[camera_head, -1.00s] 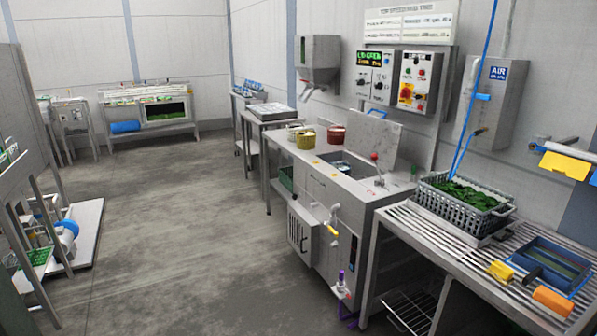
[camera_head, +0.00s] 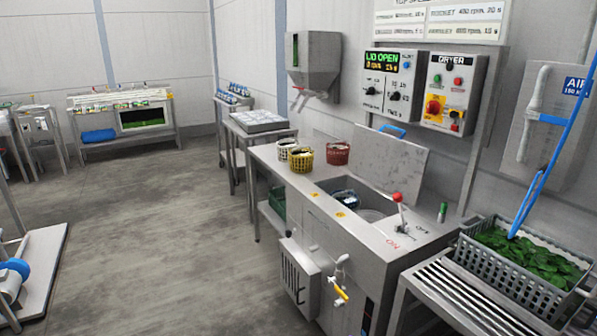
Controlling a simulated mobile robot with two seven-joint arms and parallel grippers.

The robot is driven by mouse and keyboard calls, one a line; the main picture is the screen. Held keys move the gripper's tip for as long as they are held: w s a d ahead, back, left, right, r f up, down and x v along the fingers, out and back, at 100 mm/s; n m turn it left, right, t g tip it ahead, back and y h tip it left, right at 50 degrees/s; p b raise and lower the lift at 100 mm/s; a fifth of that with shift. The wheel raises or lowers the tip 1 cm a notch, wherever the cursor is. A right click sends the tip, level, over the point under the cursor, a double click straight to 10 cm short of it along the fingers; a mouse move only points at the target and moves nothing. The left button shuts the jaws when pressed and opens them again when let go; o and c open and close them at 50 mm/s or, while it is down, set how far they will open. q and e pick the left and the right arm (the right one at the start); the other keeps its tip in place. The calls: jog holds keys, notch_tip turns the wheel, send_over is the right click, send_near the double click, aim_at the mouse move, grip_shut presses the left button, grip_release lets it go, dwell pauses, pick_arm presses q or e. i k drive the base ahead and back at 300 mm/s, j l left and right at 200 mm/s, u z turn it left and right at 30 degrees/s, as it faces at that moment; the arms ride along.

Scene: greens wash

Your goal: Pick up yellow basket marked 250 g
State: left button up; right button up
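The yellow basket (camera_head: 301,161) stands upright on the steel counter (camera_head: 265,160), near its far end. It has a lattice wall and something dark inside. A white basket (camera_head: 285,150) stands just behind it to the left, and a red basket (camera_head: 338,153) stands to its right. Any 250 g marking is too small to read. Neither of my grippers is in view.
An open basin (camera_head: 375,207) with a raised lid (camera_head: 387,165) and a red-knobbed lever (camera_head: 398,204) lies nearer than the baskets. A grey crate of greens (camera_head: 530,258) stands on the slatted table at right. The floor (camera_head: 170,240) in the middle is clear.

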aim_at(303, 163)
jog(key=i+z, duration=0.2)
jog(key=i, duration=0.3)
jog(key=i+j+z, duration=0.25)
jog(key=i, duration=0.2)
jog(key=i+j+z, duration=0.2)
jog(key=i, duration=0.3)
jog(key=i+j, duration=0.25)
jog(key=i+j+z, duration=0.15)
jog(key=j, duration=0.25)
jog(key=i+j, duration=0.3)
jog(key=i+j+z, duration=0.15)
jog(key=j, duration=0.25)
jog(key=i+j, duration=0.25)
jog(key=j, duration=0.15)
jog(key=i+j+z, duration=0.15)
jog(key=j, duration=0.2)
jog(key=i+j, duration=0.25)
jog(key=j, duration=0.2)
jog(key=l+z, duration=0.05)
